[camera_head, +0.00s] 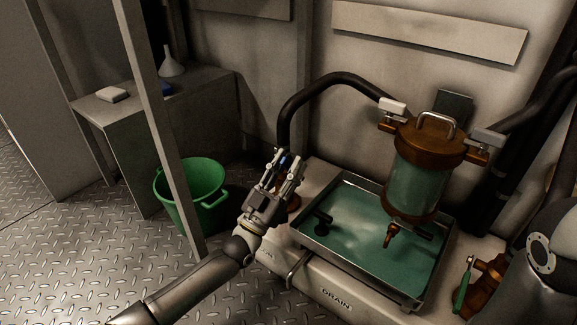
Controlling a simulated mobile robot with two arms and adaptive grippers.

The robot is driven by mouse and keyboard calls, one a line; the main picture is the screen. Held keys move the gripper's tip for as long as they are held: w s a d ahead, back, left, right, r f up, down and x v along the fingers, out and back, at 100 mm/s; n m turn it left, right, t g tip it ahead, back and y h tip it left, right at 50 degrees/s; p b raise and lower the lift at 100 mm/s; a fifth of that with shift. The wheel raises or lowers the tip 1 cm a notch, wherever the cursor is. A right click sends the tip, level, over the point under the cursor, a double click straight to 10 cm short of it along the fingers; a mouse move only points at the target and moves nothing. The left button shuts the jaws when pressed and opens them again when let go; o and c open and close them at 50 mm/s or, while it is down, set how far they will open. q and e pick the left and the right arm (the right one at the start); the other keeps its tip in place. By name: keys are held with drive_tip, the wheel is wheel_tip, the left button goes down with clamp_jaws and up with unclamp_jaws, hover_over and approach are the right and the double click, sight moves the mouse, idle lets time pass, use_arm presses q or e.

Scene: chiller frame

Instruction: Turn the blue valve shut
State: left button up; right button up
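The blue valve (285,160) is mostly hidden by my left gripper; only a small patch of its blue handle shows. It sits beside the left end of the tray, near the foot of a black hose. My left gripper (284,163) reaches in from the left, with its fingers apart on either side of the blue handle. I cannot tell whether they touch it. A grey arm part of mine shows at the right edge, but the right gripper is out of view.
A metal tray (359,288) of greenish liquid stands under a copper-capped glass vessel (415,180). A green-handled valve (463,285) is at the right. A grey post (160,120) and a green bucket (205,180) stand left of my gripper. The black hose (330,82) arches behind it.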

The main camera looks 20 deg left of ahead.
use_arm(q)
drive_tip(key=v, duration=1.2)
drive_tip(key=shift+c, duration=0.3)
